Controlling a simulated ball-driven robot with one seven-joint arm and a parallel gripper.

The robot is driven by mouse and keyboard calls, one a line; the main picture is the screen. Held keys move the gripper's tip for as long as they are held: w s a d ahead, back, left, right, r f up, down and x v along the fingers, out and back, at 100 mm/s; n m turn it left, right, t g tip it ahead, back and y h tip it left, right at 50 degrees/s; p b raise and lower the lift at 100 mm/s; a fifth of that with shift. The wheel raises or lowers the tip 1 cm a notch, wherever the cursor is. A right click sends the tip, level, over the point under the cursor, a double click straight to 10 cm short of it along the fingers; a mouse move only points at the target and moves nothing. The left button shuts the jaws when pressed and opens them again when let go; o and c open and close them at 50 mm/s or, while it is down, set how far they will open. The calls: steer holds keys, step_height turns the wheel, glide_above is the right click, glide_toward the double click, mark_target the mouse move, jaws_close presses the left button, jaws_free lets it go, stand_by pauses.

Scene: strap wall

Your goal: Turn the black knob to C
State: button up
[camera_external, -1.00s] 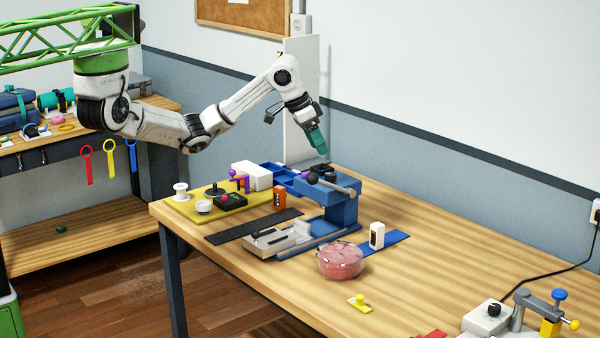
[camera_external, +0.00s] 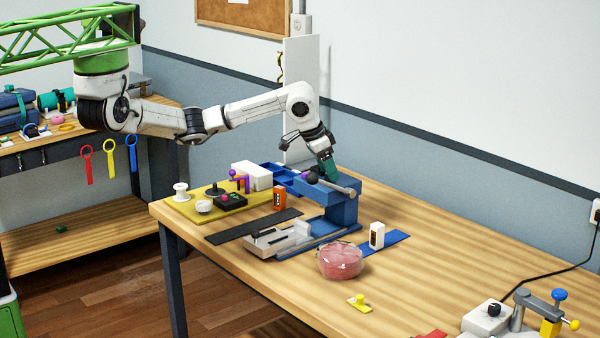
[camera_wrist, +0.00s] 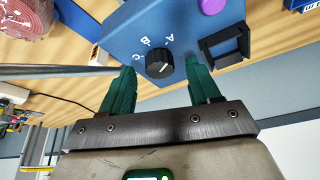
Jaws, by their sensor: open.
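The black knob (camera_wrist: 160,63) sits on a sloping blue panel (camera_wrist: 118,40) with white letters A, B and C around its far side. A short white mark shows on the knob's face; I cannot tell surely which letter it points to. My gripper (camera_wrist: 159,67) is open, its teal fingers on the left and right of the knob, with gaps showing on both sides. In the external view my gripper (camera_external: 329,167) points down over the top of the blue stand (camera_external: 342,212) and hides part of it.
A black square frame (camera_wrist: 227,45) stands right of the knob, close to my right finger. A purple knob (camera_wrist: 212,4) is beyond it. A metal rod (camera_wrist: 50,71) runs at left. A pink glass bowl (camera_external: 340,261) stands in front of the stand.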

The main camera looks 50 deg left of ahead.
steer(key=shift+w+d+f, duration=0.1)
steer(key=shift+f, duration=0.3)
steer(key=c, duration=1)
steer(key=shift+r, duration=0.1)
steer(key=shift+c, duration=0.2)
